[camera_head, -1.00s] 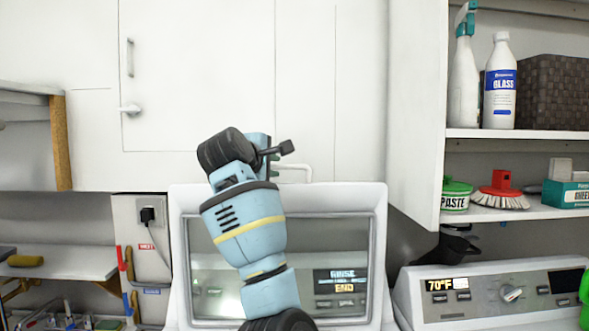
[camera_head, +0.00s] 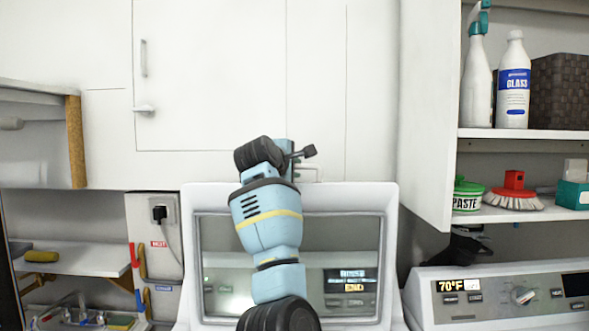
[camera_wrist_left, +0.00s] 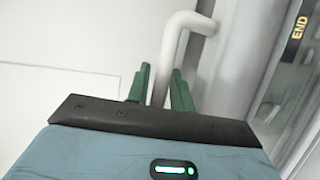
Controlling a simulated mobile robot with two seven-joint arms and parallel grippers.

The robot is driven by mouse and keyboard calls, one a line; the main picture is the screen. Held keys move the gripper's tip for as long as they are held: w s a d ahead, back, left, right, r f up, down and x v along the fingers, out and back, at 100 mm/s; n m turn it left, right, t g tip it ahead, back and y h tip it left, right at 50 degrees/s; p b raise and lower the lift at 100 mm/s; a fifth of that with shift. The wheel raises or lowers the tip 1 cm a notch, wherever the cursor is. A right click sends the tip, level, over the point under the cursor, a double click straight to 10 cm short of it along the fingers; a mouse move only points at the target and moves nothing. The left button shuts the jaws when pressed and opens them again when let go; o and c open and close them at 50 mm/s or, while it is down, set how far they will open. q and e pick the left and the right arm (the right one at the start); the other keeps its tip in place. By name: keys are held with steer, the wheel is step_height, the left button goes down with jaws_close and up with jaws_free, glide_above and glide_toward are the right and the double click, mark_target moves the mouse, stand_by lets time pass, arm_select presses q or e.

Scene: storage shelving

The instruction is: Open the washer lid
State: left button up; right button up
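The washer lid (camera_head: 190,255) is a white frame around a dark glass window, standing raised in the lower middle of the head view. A thin white handle (camera_head: 321,171) shows at its top edge. The bent handle bar (camera_wrist_left: 172,50) is also in the left wrist view. My left gripper (camera_head: 310,152) is at this handle. In the left wrist view its green fingers (camera_wrist_left: 159,82) stand apart on either side of the bar, with a small gap on the left side. My arm hides part of the lid. My right gripper is not in view.
A white wall cabinet (camera_head: 215,75) stands close behind my gripper. A shelf unit (camera_head: 430,110) with bottles, a brush and a basket is at the right, above a machine panel (camera_head: 470,300) reading 70°F. A wooden-edged shelf (camera_head: 77,140) and a sink area are at the left.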

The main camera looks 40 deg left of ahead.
arm_select(q)
steer(key=shift+w+a, duration=0.1)
steer(key=shift+w, duration=0.05)
jaws_close()
steer(key=shift+f, duration=0.15)
